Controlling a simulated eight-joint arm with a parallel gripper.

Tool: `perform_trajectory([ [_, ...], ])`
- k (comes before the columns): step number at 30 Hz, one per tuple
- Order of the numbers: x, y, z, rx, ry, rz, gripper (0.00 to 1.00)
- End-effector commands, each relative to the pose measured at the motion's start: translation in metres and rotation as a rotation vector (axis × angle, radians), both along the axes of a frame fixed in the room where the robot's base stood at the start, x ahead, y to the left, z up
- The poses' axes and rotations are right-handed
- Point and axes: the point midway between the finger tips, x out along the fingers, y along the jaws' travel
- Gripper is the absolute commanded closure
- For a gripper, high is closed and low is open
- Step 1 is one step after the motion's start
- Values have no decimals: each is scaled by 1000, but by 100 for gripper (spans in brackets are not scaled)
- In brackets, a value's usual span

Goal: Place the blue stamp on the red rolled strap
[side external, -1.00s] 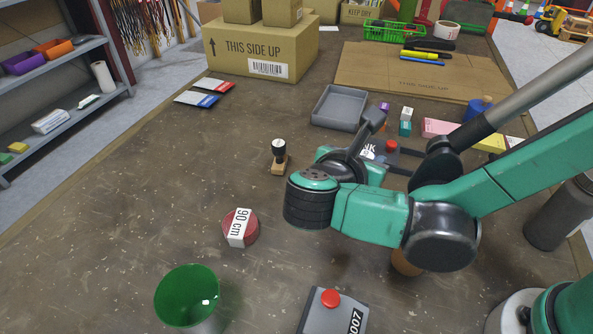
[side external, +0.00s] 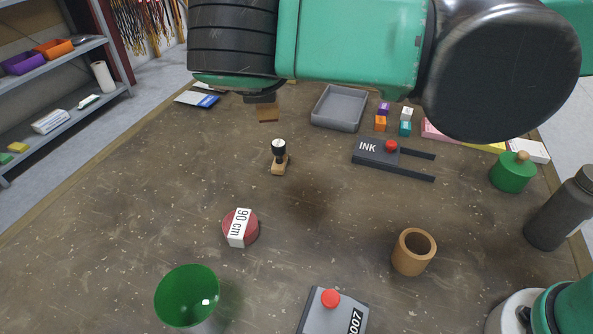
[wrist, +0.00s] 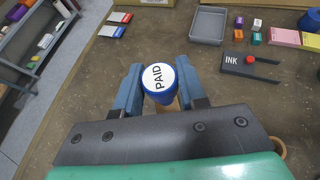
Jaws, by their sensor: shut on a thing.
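My gripper (wrist: 157,86) is shut on the blue stamp (wrist: 158,74), one finger on each side of its round blue cap marked PAID. In the side view my arm hides the cap, and a wooden block (side external: 267,114), apparently the stamp's base, shows below my wrist. The stamp looks held above the table. The red rolled strap (side external: 255,230) lies on the table at left of centre in the side view, with a white "90 cm" band across it. My gripper is apart from it, farther back. The strap is not visible in the wrist view.
A black-topped stamp (side external: 279,157) stands behind the strap. A green cup (side external: 187,292) and grey device (side external: 333,314) are in front. A wooden cup (side external: 413,252), ink pad (side external: 376,154), green lidded pot (side external: 513,173) and bottle (side external: 563,212) stand right. Grey tray (side external: 340,107) lies behind.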

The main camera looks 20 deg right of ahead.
Motion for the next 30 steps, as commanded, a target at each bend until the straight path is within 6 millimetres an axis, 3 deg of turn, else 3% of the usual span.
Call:
perform_trajectory([
  [3, 5, 36, 7, -3, -12, 171, 100],
  [8, 7, 58, 4, -6, -24, 274, 100],
  [11, 7, 60, -13, -7, -26, 281, 100],
  [24, 7, 59, -125, -6, -25, 276, 100],
  [30, 7, 58, -150, -5, -25, 275, 100],
])
